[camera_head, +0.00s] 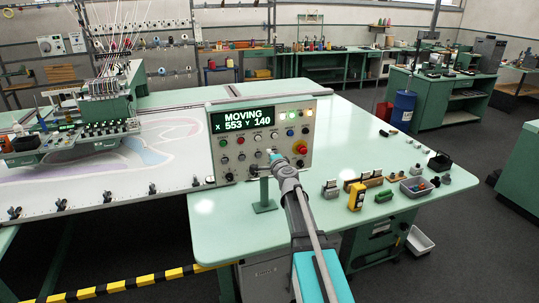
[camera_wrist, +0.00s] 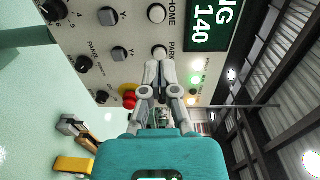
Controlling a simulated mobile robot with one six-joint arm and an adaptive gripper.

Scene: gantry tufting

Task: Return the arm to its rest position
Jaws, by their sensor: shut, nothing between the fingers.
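My gripper (camera_head: 272,155) is in front of the control panel (camera_head: 230,172) on the pale green table; its fingers are closed together and hold nothing. In the wrist view, my gripper (camera_wrist: 160,70) has its fingertips close to the white button labelled PARK (camera_wrist: 159,52). I cannot tell whether they touch it. The HOME button (camera_wrist: 157,13) is beyond it. The panel's display (camera_head: 243,119) reads "MOVING", X 553, Y 140. A red mushroom knob (camera_wrist: 129,101) on a yellow ring sits beside the fingers.
The tufting machine head (camera_head: 105,110) stands over the white cloth bed (camera_head: 110,190) at left. A yellow device (camera_head: 356,196), a grey bin of small parts (camera_head: 416,187) and wooden racks stand right on the table (camera_head: 230,230). A blue barrel (camera_head: 403,108) stands behind.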

